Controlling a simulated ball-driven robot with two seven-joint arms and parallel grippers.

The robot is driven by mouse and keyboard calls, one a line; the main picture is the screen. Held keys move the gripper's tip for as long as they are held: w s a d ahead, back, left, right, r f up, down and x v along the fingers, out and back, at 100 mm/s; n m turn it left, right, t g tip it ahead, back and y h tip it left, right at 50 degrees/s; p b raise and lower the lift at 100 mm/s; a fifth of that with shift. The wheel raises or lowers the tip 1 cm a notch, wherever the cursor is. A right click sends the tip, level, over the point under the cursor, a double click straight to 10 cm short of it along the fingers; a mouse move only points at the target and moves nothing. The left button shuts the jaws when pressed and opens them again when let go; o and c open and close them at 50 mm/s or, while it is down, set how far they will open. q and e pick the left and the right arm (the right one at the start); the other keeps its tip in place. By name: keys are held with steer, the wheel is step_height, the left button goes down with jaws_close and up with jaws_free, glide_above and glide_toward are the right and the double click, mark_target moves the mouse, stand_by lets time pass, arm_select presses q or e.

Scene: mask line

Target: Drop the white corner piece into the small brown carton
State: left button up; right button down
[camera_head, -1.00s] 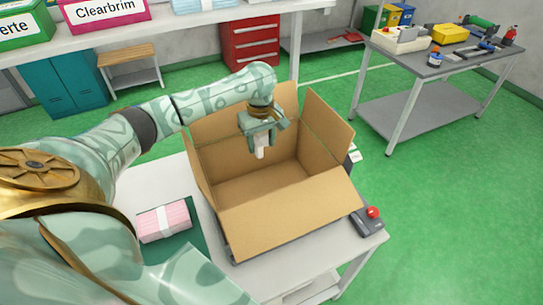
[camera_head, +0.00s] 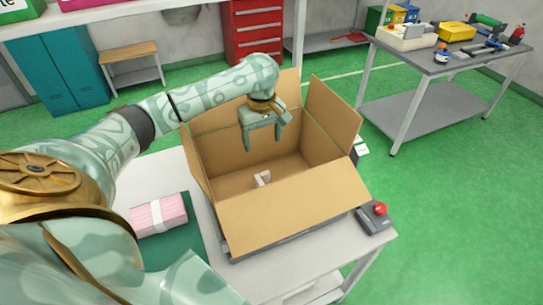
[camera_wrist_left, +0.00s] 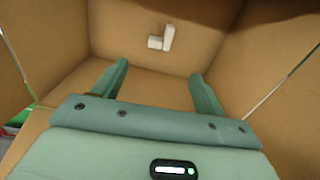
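The brown carton (camera_head: 285,215) stands open on the white table, its flaps spread outward. The white corner piece (camera_head: 263,179) lies on the carton's floor; it also shows as a white L shape in the left wrist view (camera_wrist_left: 163,39). My left gripper (camera_head: 264,145) is above the carton's opening, fingers pointing down, open and empty. In the left wrist view its two fingers (camera_wrist_left: 158,72) are spread apart, with the corner piece beyond them and not touching. My right gripper is not in view.
A pink bundle with a white band (camera_head: 158,214) lies on a green mat (camera_head: 180,247) left of the carton. A grey box with a red button (camera_head: 376,218) sits at the table's right edge. A grey side table (camera_head: 450,60) with tools stands at the back right.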

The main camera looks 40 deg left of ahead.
arm_select(q)
step_height(320, 180, up, 16)
steer(key=p, duration=0.7)
steer(key=shift+r+p, duration=0.15)
steer(key=shift+p, duration=0.2)
